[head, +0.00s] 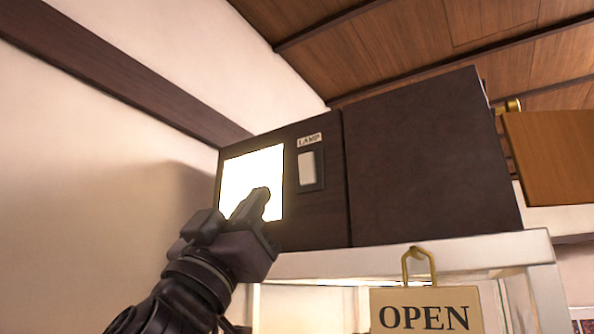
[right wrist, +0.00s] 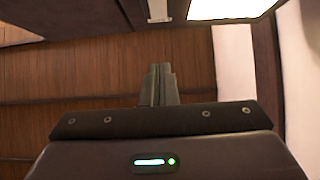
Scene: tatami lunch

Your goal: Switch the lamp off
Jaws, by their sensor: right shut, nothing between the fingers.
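The lamp (head: 245,170) is a bright, glowing white panel on the left of a dark wooden cabinet front in the head view. Its lit panel also shows at the top of the right wrist view (right wrist: 230,8). Right of it is a white rocker switch (head: 307,168) in a dark frame, under a small label reading LAMP (head: 309,140). My right gripper (head: 262,195) is shut and empty, in front of the lamp's lower part and left of and below the switch. It also shows in the right wrist view (right wrist: 162,72), fingers together. My left gripper is not in view.
A dark cabinet block (head: 430,165) stands right of the switch, above a white frame (head: 500,250). An OPEN sign (head: 425,308) hangs below on a brass hook (head: 418,262). A pale wall (head: 90,150) is on the left, and a wooden ceiling (head: 410,40) is above.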

